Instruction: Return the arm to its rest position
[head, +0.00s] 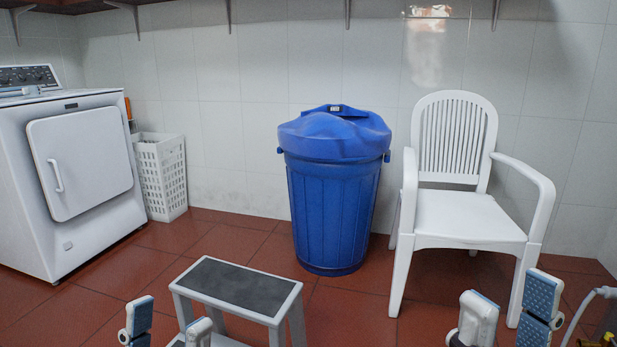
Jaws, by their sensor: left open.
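My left gripper (168,325) shows at the bottom left of the head view, in front of the grey-topped step stool. Its two fingers stand apart, one with a blue ribbed pad, and nothing shows between them. My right gripper (508,310) shows at the bottom right, in front of the white chair. Its fingers are also spread, with nothing seen between them. Both arms behind the fingers are mostly cut off by the lower picture edge, so their full pose is hidden.
A white step stool (238,287) stands close by my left gripper. A blue lidded bin (333,200) and a white plastic chair (465,215) stand near the tiled wall. A white dryer (85,160) and white basket (161,175) are at left. Red floor shows between.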

